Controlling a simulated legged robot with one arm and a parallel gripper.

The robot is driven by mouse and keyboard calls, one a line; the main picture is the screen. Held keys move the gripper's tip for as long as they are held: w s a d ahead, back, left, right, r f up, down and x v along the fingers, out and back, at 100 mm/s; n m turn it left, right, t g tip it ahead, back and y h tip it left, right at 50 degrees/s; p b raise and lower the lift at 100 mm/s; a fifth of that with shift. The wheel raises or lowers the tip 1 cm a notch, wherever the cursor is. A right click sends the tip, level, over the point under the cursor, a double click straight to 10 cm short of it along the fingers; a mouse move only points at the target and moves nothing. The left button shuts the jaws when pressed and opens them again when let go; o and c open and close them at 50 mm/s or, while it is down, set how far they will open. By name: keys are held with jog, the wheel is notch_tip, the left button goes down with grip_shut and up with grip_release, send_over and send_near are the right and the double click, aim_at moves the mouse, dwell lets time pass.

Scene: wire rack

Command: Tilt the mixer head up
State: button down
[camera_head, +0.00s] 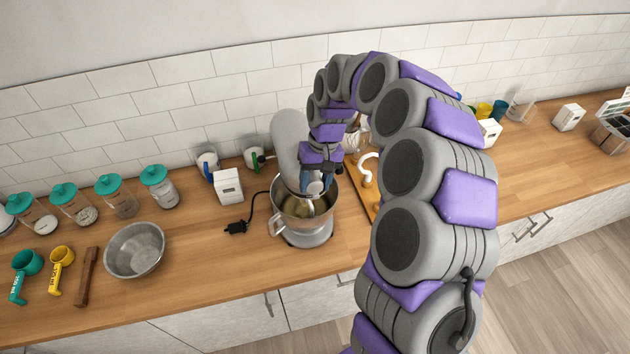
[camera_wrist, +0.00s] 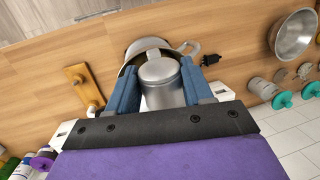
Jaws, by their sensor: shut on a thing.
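The stand mixer has a grey head (camera_head: 287,140), a steel bowl (camera_head: 290,208) and a base (camera_head: 308,238) on the counter. My gripper (camera_head: 315,184) is at the front end of the head, above the bowl. In the wrist view, the blue fingers of my gripper (camera_wrist: 161,78) are shut on the mixer head (camera_wrist: 162,85), one finger on each side. The bowl (camera_wrist: 133,50) lies beyond the head there. The head view shows the head rising toward the back; its exact tilt is hard to tell. My gripper and arm hide part of its front and right side.
A white box (camera_head: 228,186) and mugs (camera_head: 207,165) stand left of the mixer. A black plug and cord (camera_head: 238,227) lie beside it. A metal bowl (camera_head: 135,250), teal-lidded jars (camera_head: 115,195) and measuring cups (camera_head: 60,262) are farther left. A wooden board (camera_head: 363,196) is at right.

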jog(key=shift+c, duration=2.3)
grip_release()
jog(key=shift+r, duration=0.1)
jog(key=b+v, duration=0.1)
jog(key=v, duration=1.6)
jog(key=shift+a+b, duration=0.15)
jog(key=shift+b, duration=0.15)
jog(key=shift+w, duration=0.1)
